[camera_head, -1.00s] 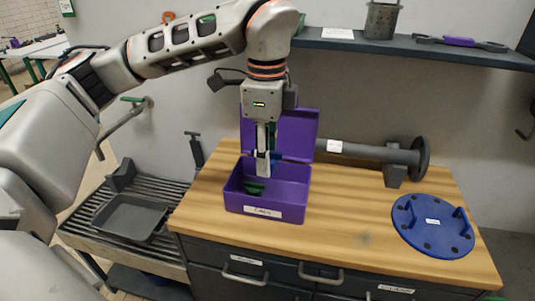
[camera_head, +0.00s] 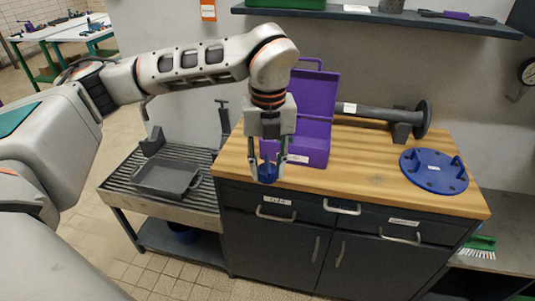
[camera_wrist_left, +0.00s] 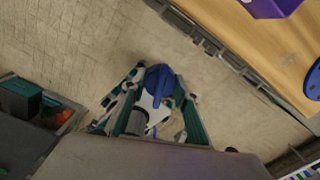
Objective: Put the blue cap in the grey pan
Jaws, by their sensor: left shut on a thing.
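The blue cap (camera_head: 267,174) is held between the fingertips of my left gripper (camera_head: 268,168), in front of the wooden worktop's front edge. In the left wrist view the cap (camera_wrist_left: 158,80) shows between the fingers of the left gripper (camera_wrist_left: 160,92), with floor behind it. The grey pan (camera_head: 166,178) lies on the slatted metal bench to the left of the worktop, and its inside looks empty. My right gripper is not in view.
The purple box (camera_head: 308,142) with its lid up stands on the worktop (camera_head: 370,175), partly behind my left gripper. A blue flanged disc (camera_head: 434,170) and a dark pipe (camera_head: 365,114) are on the right. The slatted bench (camera_head: 128,174) has free room around the pan.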

